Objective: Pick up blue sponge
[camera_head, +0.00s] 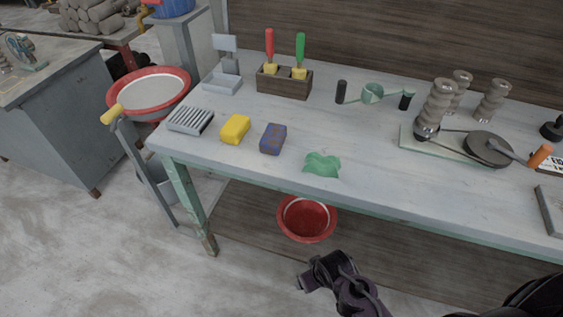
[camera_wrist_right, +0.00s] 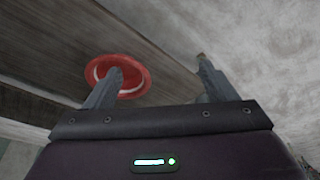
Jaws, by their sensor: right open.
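The blue sponge (camera_head: 273,139) is a dark blue block with brownish marks. It lies flat near the front edge of the grey table in the head view, between a yellow sponge (camera_head: 235,129) and a green cloth (camera_head: 322,165). My dark right arm (camera_head: 345,287) shows low in the head view, in front of the table and below its top, well away from the sponge. In the right wrist view my right gripper (camera_wrist_right: 160,72) is open and empty, its two fingers wide apart. The sponge is not in that view. My left gripper is not in view.
The table (camera_head: 240,173) also holds a ribbed grey block (camera_head: 190,120), a wooden tool holder (camera_head: 284,82) and a belt-driven device (camera_head: 460,145). A red basin (camera_head: 307,219) sits on the lower shelf; it also shows in the wrist view (camera_wrist_right: 133,79).

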